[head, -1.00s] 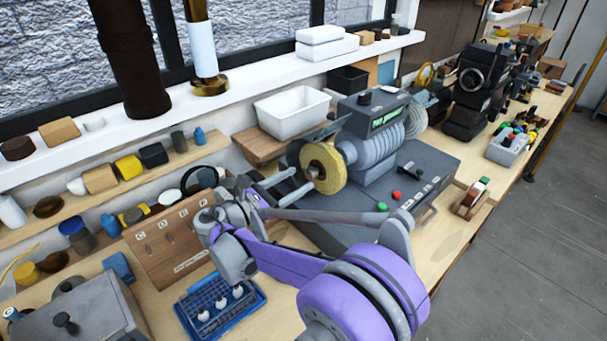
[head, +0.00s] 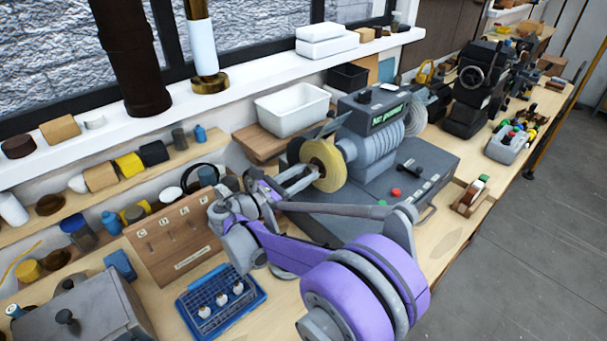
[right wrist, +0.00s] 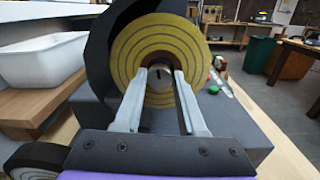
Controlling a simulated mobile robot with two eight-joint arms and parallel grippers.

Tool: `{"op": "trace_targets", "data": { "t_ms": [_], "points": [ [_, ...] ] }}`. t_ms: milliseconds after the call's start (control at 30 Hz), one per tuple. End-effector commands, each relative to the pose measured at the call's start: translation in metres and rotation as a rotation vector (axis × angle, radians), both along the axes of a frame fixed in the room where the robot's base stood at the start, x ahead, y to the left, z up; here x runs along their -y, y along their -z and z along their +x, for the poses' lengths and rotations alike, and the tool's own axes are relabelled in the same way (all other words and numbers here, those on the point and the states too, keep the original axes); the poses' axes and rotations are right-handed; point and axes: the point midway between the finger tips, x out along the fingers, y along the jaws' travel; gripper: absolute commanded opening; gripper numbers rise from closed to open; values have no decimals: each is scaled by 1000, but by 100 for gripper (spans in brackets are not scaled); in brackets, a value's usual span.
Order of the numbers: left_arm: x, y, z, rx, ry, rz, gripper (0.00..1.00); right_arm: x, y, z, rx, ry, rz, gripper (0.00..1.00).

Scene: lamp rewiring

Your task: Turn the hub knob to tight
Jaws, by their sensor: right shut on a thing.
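The yellow buffing wheel (head: 333,157) is mounted on the left end of the grey machine (head: 372,146). Its hub knob (right wrist: 160,75) is a small grey round piece at the wheel's centre, with a dark slot or mark on it. My right gripper (head: 313,174) reaches the hub from the left. In the right wrist view its two pale fingers (right wrist: 160,73) stand on either side of the knob and are shut on it. The fingers partly hide the knob in the head view. My left gripper is not in view.
A white bin (head: 292,108) stands on a wooden block behind the wheel. The machine's base (head: 425,165) carries red and green buttons. Floor to the right is clear.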

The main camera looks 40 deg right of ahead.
Motion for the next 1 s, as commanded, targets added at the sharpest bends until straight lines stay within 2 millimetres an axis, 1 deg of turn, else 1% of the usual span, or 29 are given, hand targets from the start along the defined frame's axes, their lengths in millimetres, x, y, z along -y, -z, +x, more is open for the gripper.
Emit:
{"op": "trace_targets", "data": {
  "t_ms": [267, 467, 667, 1000],
  "points": [
    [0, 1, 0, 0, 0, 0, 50, 0, 0, 0, 16, 0, 1, 0],
    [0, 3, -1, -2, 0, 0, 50, 0, 0, 0, 94, 0, 8, 0],
    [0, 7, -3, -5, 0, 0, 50, 0, 1, -1, 241, 0, 21, 0],
    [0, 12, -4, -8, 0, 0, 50, 0, 1, -2, 562, 0, 48, 0]
  ]
}}
